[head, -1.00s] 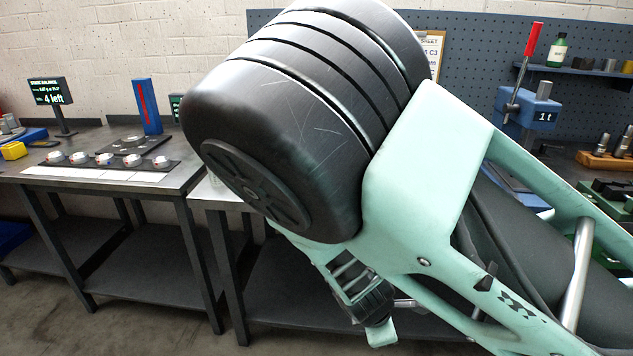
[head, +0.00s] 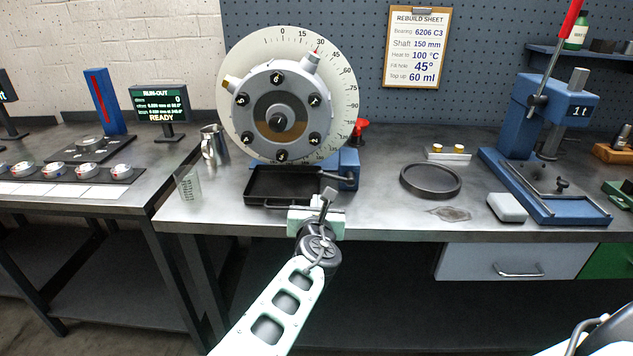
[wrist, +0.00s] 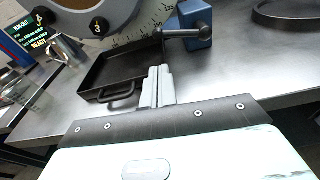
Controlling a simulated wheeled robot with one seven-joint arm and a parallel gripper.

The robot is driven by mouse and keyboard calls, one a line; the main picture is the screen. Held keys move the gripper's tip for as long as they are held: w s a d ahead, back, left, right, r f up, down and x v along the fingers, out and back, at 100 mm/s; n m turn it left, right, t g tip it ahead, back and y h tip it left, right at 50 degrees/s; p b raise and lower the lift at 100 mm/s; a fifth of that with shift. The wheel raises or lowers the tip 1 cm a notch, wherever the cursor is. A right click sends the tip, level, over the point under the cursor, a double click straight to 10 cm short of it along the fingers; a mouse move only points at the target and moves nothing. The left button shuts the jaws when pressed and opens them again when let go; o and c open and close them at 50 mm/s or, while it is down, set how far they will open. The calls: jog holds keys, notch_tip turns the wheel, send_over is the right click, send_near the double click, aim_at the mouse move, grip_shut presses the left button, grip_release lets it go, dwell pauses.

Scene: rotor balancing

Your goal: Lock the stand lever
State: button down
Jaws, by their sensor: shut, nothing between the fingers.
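The stand (head: 348,160) is a blue block behind a round dial and hub. Its grey lever (head: 336,178) sticks out at the block's front, above the tray's right end. In the wrist view the lever (wrist: 182,33) lies roughly level, with a rounded end at the right on the blue block (wrist: 195,14). My gripper (head: 328,192) is at the bench's front edge, just in front of and below the lever. Its grey fingers (wrist: 157,72) are shut and empty, pointing towards the lever's left end; whether they touch it I cannot tell.
A black tray (head: 250,198) lies under the hub (head: 280,118). A jug (head: 213,145) and a clear beaker (head: 188,185) stand left. A black ring (head: 430,194) and a blue press (head: 530,130) stand right. Bare bench lies between stand and ring.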

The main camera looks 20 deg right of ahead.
jog(key=p+x, duration=0.2)
jog(key=x, duration=0.8)
jog(key=shift+s, duration=0.1)
jog(key=shift+d, duration=0.1)
jog(key=shift+r, duration=0.15)
dwell(0.3)
